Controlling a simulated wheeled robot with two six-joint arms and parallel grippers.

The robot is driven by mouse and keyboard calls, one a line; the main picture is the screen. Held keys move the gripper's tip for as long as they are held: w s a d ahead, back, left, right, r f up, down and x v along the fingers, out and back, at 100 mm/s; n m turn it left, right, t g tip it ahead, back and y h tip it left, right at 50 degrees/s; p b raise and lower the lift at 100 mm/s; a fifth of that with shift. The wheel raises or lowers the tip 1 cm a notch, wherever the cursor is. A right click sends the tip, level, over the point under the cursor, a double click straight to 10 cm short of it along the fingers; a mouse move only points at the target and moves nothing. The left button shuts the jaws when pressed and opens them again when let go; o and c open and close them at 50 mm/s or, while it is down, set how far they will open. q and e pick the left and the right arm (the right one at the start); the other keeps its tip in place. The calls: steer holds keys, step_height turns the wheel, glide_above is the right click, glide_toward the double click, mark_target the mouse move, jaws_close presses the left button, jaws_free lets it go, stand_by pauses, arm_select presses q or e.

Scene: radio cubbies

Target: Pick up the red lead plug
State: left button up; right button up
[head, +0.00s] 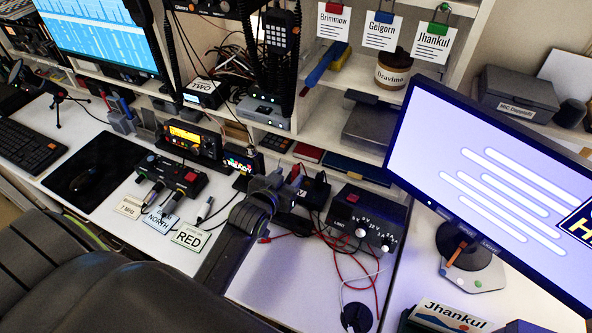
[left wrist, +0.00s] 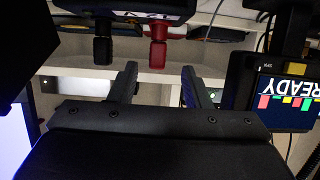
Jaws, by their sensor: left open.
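The red lead plug (left wrist: 158,52) shows in the left wrist view, attached at the edge of a dark box (left wrist: 125,8) with a white label. A black plug (left wrist: 103,46) sits to its left. My left gripper (left wrist: 160,80) is open, its two fingers apart, with the red plug in line with the gap and beyond the fingertips. Nothing is between the fingers. In the head view my left gripper (head: 279,184) is over the desk beside a small black box (head: 314,189) and partly hides it. I cannot clearly make out the red plug there. My right gripper is not seen.
A black power supply (head: 366,217) stands right of my gripper, with red and dark leads (head: 345,258) looping over the desk. A READY display (head: 240,160) is close on the left. Cubby shelves (head: 345,78) rise behind. A monitor (head: 500,185) stands at right.

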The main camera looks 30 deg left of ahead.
mark_target(294, 172)
arm_select(q)
steer(key=shift+x, duration=2.75)
steer(key=shift+d+f, duration=0.1)
steer(key=shift+d, duration=0.05)
steer(key=shift+s, duration=0.1)
jaws_close()
step_height(294, 172, up, 10)
steer(key=shift+f+p, duration=0.15)
steer(key=shift+p, duration=0.2)
steer(key=shift+f, duration=0.1)
